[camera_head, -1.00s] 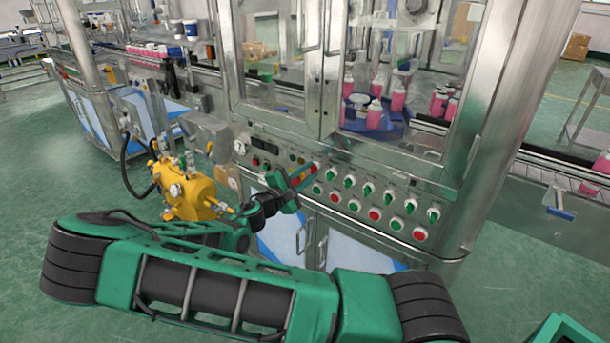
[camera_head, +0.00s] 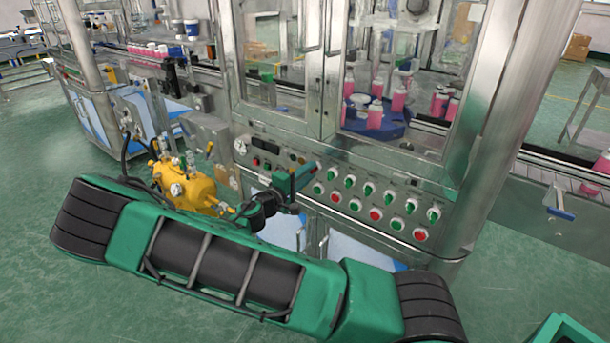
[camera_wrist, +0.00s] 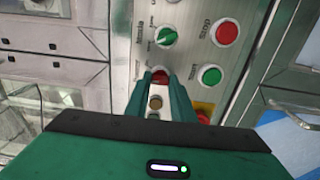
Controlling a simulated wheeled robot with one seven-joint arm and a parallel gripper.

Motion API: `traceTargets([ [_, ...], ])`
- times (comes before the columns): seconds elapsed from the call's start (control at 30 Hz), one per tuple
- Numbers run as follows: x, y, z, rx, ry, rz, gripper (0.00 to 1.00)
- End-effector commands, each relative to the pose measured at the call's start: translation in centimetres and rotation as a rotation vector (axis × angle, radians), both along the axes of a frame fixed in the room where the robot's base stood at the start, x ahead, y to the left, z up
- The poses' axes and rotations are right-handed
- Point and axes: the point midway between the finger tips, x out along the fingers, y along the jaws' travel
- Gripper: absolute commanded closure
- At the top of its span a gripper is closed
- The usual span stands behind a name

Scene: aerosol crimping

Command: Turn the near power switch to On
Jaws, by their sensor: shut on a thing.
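The control panel (camera_head: 345,187) of the steel machine carries several green knobs and red and green buttons. In the wrist view, the two green fingers of my gripper (camera_wrist: 160,76) reach to the panel and close around a small red control (camera_wrist: 160,71). It looks like the power switch, but the fingers cover most of it, so its setting cannot be read. In the head view, my gripper (camera_head: 311,170) touches or nearly touches the panel left of the knob rows and hides the switch.
Near the fingers in the wrist view are a green knob (camera_wrist: 167,37), a red button (camera_wrist: 227,33), a green button (camera_wrist: 210,75), a dark button (camera_wrist: 155,102) and a red button on yellow (camera_wrist: 203,111). Yellow equipment (camera_head: 185,188) stands left of my wrist.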

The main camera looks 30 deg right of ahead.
Motion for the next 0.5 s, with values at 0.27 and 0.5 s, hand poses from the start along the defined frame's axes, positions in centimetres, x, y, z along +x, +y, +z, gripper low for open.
traceTargets([
  [0.27, -0.28, -0.28, -0.24, 0.088, -0.227, -0.01, 1.0],
  [0.5, -0.31, -0.25, -0.32, 0.143, -0.379, -0.009, 1.0],
])
